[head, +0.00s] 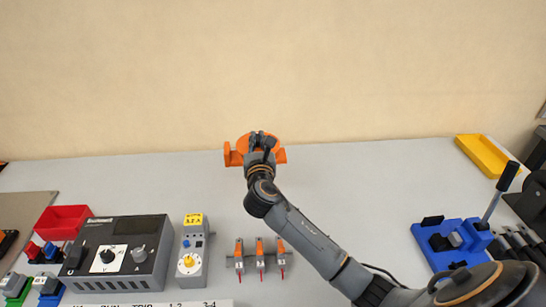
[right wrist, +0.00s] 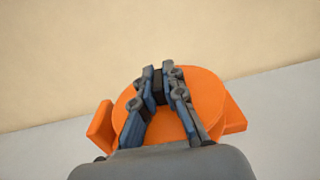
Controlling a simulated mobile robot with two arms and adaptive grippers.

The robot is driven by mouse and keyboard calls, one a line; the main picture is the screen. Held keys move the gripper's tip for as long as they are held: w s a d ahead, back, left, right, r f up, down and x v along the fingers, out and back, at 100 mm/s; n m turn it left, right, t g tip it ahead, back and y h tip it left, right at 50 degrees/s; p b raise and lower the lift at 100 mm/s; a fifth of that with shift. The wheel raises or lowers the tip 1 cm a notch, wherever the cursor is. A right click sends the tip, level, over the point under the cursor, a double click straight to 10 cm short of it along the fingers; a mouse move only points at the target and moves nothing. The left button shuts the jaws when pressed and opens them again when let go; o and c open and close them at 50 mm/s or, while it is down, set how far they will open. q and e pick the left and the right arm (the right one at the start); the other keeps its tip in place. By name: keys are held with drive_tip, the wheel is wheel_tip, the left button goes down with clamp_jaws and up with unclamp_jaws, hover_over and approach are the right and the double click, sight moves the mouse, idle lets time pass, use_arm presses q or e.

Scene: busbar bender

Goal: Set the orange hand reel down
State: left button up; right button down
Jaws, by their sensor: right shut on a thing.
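The orange hand reel (head: 236,157) is near the back edge of the table, in front of the wall. It also fills the middle of the right wrist view (right wrist: 205,92), with an orange foot or handle part on each side. My right gripper (head: 262,141) is shut on the reel; its two fingers (right wrist: 160,88) close on a dark part at the reel's middle. The gripper hides part of the reel, and I cannot tell whether the reel touches the table. My left gripper is not in view.
A blue bender (head: 455,240) with a lever and a yellow tray (head: 484,155) stand at right. At left are a red bin (head: 62,221), a grey control box (head: 117,252), a meter (head: 192,255) and orange-topped tools (head: 260,258). The grey table (head: 360,185) is clear around the reel.

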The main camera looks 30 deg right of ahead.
drive_tip(key=d+f+b, duration=0.1)
drive_tip(key=d+f, duration=0.2)
drive_tip(key=w+d+f+b, duration=0.1)
drive_tip(key=d+f, duration=0.3)
drive_tip(key=w+d+f+b, duration=0.1)
drive_tip(key=d+f, duration=0.2)
drive_tip(key=f, duration=0.1)
drive_tip(key=shift+w+d, duration=0.25)
drive_tip(key=shift+d, duration=0.1)
drive_tip(key=shift+f, duration=0.35)
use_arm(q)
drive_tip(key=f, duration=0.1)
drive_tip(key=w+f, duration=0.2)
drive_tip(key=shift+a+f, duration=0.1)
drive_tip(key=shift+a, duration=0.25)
use_arm(e)
drive_tip(key=c, duration=1.8)
unclamp_jaws()
drive_tip(key=shift+f, duration=0.2)
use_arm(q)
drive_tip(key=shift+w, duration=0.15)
use_arm(e)
drive_tip(key=o, duration=0.4)
